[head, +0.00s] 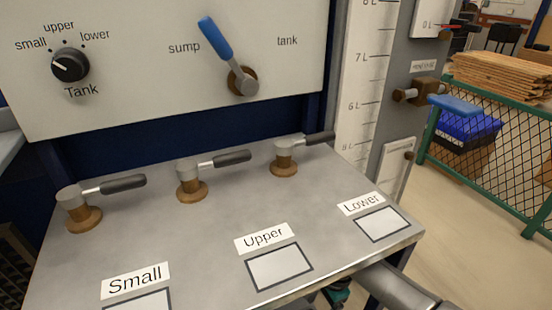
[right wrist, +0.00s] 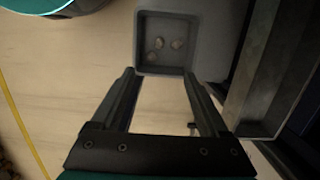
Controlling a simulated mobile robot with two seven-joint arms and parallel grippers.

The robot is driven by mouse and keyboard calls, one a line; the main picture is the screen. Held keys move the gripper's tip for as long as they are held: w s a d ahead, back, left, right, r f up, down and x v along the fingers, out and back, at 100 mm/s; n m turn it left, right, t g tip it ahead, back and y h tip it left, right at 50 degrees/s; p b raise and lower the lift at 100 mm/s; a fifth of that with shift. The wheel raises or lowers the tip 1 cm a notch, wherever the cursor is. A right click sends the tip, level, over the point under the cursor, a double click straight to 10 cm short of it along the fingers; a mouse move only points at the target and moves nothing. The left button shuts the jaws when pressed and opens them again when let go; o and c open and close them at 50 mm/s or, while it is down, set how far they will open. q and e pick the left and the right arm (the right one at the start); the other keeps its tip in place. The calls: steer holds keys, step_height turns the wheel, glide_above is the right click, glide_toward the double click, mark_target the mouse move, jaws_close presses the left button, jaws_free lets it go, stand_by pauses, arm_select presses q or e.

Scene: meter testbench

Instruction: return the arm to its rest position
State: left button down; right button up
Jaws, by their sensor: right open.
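My right gripper (right wrist: 159,75) shows in the right wrist view. Its two dark fingers are apart with nothing between them. Beyond the fingertips, lower down, is a grey square bin (right wrist: 166,42) with a few small brown pieces in it. In the head view a grey link of my right arm shows at the bottom right, below the front edge of the metal bench (head: 225,225); the gripper itself cannot be made out there. My left arm and gripper are not in view.
Several valve handles (head: 205,162) stand on the bench. Behind it is a panel with a black knob (head: 70,65) and a blue lever (head: 216,40). A green mesh fence (head: 490,150) stands at right, with free floor before it. A metal edge (right wrist: 270,90) runs right of my gripper.

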steer(key=s+d+f+n+t+h+p, duration=0.1)
steer(key=s+d+f+n+t+p, duration=0.1)
steer(key=s+d+f+n+p, duration=0.7)
steer(key=s+f+n, duration=0.2)
steer(key=s, duration=0.7)
steer(key=s+d+f+n+t+h, duration=0.1)
steer(key=s+f+n, duration=0.2)
steer(key=s, duration=0.8)
steer(key=shift+s+f+n+p, duration=0.2)
steer(key=shift+s+n+p, duration=0.15)
steer(key=shift+n, duration=0.65)
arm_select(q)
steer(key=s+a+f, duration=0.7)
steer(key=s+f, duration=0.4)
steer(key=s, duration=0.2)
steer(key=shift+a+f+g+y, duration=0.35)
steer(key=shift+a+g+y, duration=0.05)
arm_select(e)
steer(key=shift+s, duration=0.15)
